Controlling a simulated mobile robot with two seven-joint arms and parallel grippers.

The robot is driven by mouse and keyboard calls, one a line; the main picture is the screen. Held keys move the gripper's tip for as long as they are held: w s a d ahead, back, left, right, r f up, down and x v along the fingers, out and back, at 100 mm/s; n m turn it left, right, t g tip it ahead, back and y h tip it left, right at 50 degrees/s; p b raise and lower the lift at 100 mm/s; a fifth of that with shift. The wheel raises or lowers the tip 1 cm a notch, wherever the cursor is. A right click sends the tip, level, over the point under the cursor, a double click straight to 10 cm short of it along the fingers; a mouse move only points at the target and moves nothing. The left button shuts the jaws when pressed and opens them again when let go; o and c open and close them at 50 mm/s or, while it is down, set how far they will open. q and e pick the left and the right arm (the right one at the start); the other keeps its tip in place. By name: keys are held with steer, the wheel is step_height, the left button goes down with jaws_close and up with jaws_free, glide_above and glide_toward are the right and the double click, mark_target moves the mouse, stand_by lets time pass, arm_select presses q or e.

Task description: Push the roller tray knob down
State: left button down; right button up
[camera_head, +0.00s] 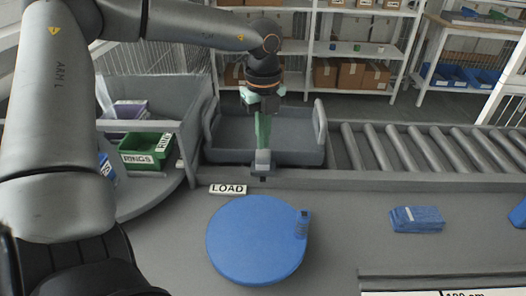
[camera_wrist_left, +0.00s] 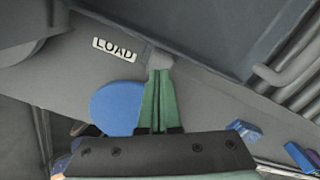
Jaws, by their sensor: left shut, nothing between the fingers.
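The roller tray knob (camera_head: 262,160) is a small grey block on the front rail of the roller line, just right of the LOAD label (camera_head: 228,189). My left gripper (camera_head: 263,147) points down with its green fingers shut and empty. Its fingertips are at the top of the knob, touching it or very close; I cannot tell which. In the left wrist view the fingertips (camera_wrist_left: 160,73) overlap the lower side of the knob (camera_wrist_left: 159,59). The grey tray (camera_head: 308,153) with raised side handles stands behind the fingers. My right gripper is not in view.
A blue disc (camera_head: 245,240) with a small blue piece on it lies in front of the rail. A blue block (camera_head: 417,219) lies to its right. Rollers (camera_head: 430,150) run right of the tray. A green RINGS bin (camera_head: 143,150) stands left. Shelves (camera_head: 350,50) are behind.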

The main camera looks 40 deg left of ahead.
mark_target(263, 153)
arm_select(q)
steer(key=shift+f, duration=0.15)
stand_by(0.5)
steer(key=shift+f+b, duration=0.25)
steer(key=shift+b, duration=0.2)
steer(key=shift+f+b, duration=1.25)
steer(key=shift+b, duration=0.05)
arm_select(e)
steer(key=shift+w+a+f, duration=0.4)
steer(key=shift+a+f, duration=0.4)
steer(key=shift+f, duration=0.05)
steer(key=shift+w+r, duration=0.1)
arm_select(q)
steer(key=shift+r, duration=0.15)
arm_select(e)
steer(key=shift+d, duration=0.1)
arm_select(q)
step_height(263, 153, up, 9)
steer(key=p, duration=0.5)
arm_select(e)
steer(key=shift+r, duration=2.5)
